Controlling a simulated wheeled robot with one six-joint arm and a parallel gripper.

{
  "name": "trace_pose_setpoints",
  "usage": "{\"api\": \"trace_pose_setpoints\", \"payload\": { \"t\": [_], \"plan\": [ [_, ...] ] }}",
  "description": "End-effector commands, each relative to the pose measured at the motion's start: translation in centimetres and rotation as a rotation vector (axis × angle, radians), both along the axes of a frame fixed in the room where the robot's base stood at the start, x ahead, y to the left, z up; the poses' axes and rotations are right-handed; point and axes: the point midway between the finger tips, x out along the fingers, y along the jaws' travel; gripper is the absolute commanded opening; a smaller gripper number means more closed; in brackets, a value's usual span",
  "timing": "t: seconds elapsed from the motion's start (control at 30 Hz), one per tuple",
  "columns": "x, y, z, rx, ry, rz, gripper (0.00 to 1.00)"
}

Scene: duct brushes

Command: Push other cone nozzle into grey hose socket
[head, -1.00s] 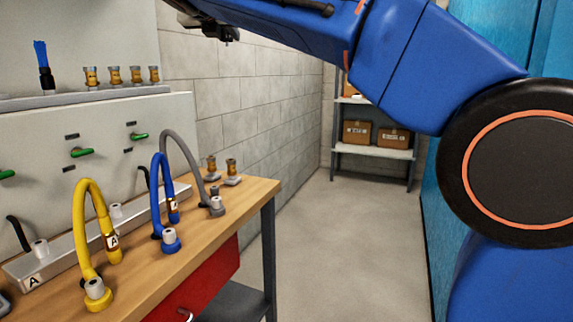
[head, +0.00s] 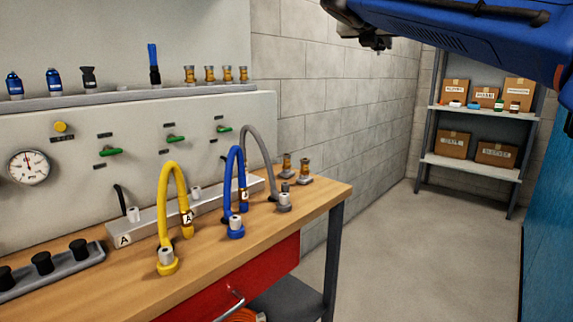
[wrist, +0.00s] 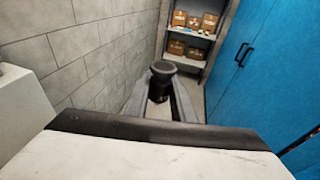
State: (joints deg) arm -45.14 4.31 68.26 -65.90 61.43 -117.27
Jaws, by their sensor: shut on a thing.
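My gripper (wrist: 160,112) is shut on a black cone nozzle (wrist: 161,77), whose wide round end shows between the fingers in the wrist view. In the head view my gripper (head: 376,42) is at the top, high above the floor and right of the bench; the nozzle is not clear there. The grey hose (head: 262,148) arches over the right end of the bench. A grey socket with a pale collar (head: 284,204) stands by it, well apart from my gripper. A similar dark nozzle (head: 89,77) stands on the wall ledge.
Blue (head: 235,229) and yellow (head: 167,266) hose sockets stand left of the grey one. Two brass fittings (head: 304,170) stand behind it. More fittings line the ledge (head: 130,97). A box shelf (head: 470,165) and blue cabinets (wrist: 245,65) are to the right. The floor between is clear.

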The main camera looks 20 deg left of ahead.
Motion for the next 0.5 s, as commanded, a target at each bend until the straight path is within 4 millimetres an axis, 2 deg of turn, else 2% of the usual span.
{"api": "trace_pose_setpoints", "payload": {
  "t": [0.27,0.5],
  "plan": [
    [-1.0,8.3,-8.9,-0.006,0.004,0.149,0.00],
    [-3.9,14.9,-17.9,-0.006,0.005,0.322,0.00]
  ]
}}
